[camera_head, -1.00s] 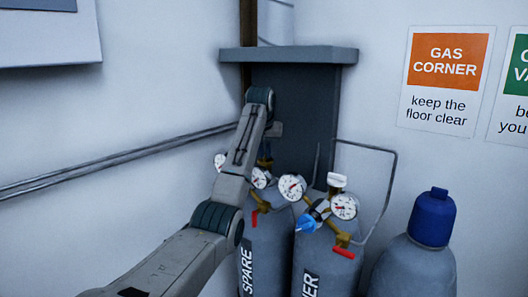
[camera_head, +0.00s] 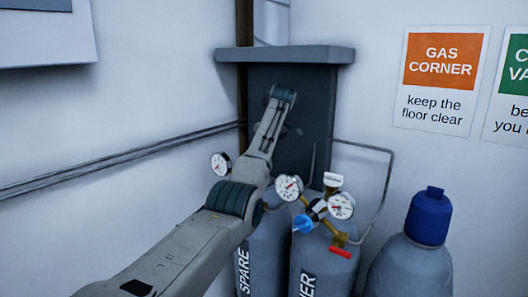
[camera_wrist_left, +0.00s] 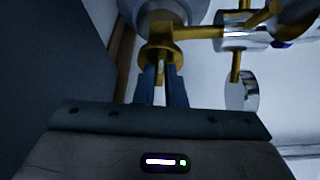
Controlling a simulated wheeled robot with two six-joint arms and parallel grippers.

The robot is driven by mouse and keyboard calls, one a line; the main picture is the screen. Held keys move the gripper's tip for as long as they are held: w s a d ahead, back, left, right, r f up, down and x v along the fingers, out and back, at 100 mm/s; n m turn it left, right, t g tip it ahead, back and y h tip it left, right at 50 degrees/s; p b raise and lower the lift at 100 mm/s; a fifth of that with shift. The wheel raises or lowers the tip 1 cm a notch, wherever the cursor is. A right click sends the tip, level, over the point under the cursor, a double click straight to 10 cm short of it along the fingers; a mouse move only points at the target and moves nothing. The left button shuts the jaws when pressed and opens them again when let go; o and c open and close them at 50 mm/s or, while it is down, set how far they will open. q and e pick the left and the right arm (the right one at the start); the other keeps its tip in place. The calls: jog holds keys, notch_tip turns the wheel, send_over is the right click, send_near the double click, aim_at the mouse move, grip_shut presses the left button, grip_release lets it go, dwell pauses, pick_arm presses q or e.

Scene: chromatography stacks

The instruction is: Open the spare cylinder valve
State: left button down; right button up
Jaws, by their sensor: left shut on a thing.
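The spare cylinder (camera_head: 265,240), grey with a "SPARE" label, stands in the corner. My left arm hides its top, valve and most of its regulator in the head view; one gauge (camera_head: 220,164) shows left of the arm. My left gripper (camera_wrist_left: 160,85) is hidden behind my arm in the head view. In the left wrist view its two fingers are shut on the brass valve part (camera_wrist_left: 160,50), below a pale round body (camera_wrist_left: 165,12). How far the valve is turned cannot be told. My right gripper is in neither view.
A second grey cylinder (camera_head: 312,262) with gauges, a blue knob and a red lever stands close on the right. A blue-capped cylinder (camera_head: 415,260) stands further right. A bent metal rail (camera_head: 388,185) and a dark panel (camera_head: 318,125) are behind.

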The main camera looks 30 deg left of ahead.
pick_arm(q)
jog(key=shift+w+n+g, duration=0.1)
jog(key=shift+n+g, duration=0.3)
jog(key=shift+n, duration=0.6)
jog(key=c, duration=1.5)
grip_release()
jog(key=shift+a, duration=0.1)
